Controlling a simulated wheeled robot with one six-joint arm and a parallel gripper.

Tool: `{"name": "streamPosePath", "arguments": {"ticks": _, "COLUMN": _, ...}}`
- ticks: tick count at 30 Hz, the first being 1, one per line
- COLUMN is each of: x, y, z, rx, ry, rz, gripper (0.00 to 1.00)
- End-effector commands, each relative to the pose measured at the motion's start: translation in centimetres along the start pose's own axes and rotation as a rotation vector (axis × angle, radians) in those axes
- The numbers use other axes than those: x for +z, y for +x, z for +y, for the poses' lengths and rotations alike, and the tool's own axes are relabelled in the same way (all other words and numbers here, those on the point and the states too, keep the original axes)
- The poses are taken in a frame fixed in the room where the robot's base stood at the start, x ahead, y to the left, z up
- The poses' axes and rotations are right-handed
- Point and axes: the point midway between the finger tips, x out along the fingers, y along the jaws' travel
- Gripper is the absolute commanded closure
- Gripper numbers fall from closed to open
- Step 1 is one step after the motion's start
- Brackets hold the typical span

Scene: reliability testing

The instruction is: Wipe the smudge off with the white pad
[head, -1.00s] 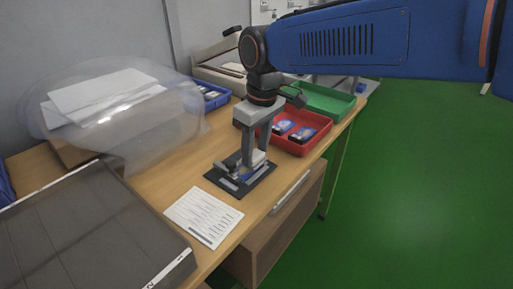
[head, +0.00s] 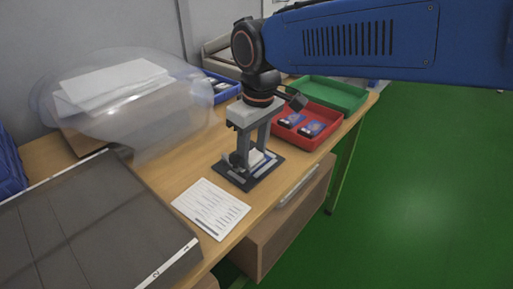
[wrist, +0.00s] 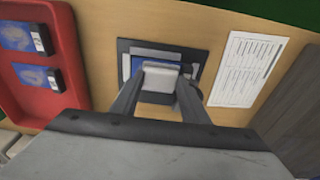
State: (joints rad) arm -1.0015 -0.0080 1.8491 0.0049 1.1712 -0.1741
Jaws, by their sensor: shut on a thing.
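My gripper (wrist: 160,88) is shut on the white pad (wrist: 161,76), which sits between its two fingertips. In the head view my gripper (head: 252,158) points down over the dark mat (head: 236,182) on the bench. The mat also shows in the wrist view (wrist: 203,60). The pad is low over a blue and pale item (wrist: 137,63) lying on the mat and partly covers it. I cannot tell whether the pad touches it. I cannot make out the smudge; the pad and fingers hide part of the item.
A printed sheet (head: 211,208) lies in front of the mat. A red tray (head: 322,133) with blue-labelled items and a green tray (head: 335,94) stand behind. A dark panel (head: 85,235) is at front left, a clear dome (head: 165,125) at back left. The bench's right edge is close.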

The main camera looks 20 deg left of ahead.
Motion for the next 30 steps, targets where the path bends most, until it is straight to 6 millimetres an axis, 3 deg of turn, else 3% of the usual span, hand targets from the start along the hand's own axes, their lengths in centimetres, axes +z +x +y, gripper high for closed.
{"name": "streamPosePath", "arguments": {"ticks": 1, "x": 0.2, "y": 0.4, "z": -1.7, "rx": -0.025, "ry": -0.007, "rz": -0.011, "gripper": 0.77}}
{"name": "streamPosePath", "arguments": {"ticks": 9, "x": 0.4, "y": 0.5, "z": -2.1, "rx": -0.026, "ry": -0.006, "rz": -0.020, "gripper": 0.77}}
{"name": "streamPosePath", "arguments": {"ticks": 30, "x": 0.2, "y": 0.4, "z": 1.9, "rx": -0.021, "ry": -0.005, "rz": -0.017, "gripper": 0.76}}
